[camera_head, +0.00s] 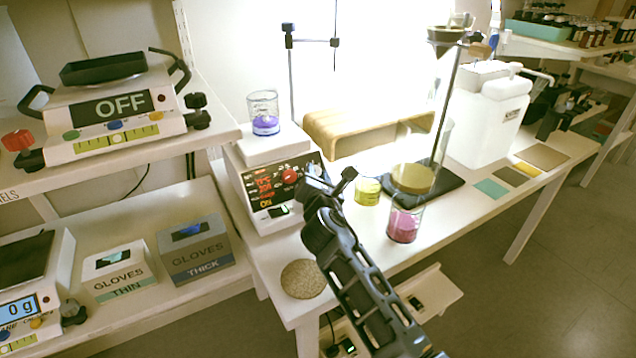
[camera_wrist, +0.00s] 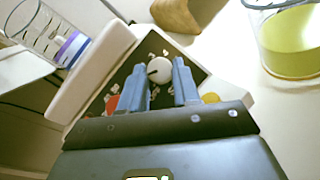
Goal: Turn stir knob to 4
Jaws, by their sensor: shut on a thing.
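The white hotplate stirrer (camera_head: 275,152) stands at the left of the bench, with a dark front panel holding red lit digits and a red knob (camera_head: 289,175). In the wrist view, a round pale grey knob (camera_wrist: 159,70) with a dark pointer line sits on the dark panel (camera_wrist: 140,58). My gripper (camera_wrist: 159,83) has its two blue fingers either side of this grey knob, shut on it. In the head view my gripper (camera_head: 328,188) is at the right side of the panel and hides that part. The number at the pointer cannot be read.
A beaker with purple liquid (camera_head: 265,124) stands on the stirrer's top. A yellow-filled jar (camera_head: 368,191) and a pink-filled beaker (camera_head: 404,226) stand to the right, beneath and near a filter stand (camera_head: 446,105). A round cork mat (camera_head: 303,279) lies in front.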

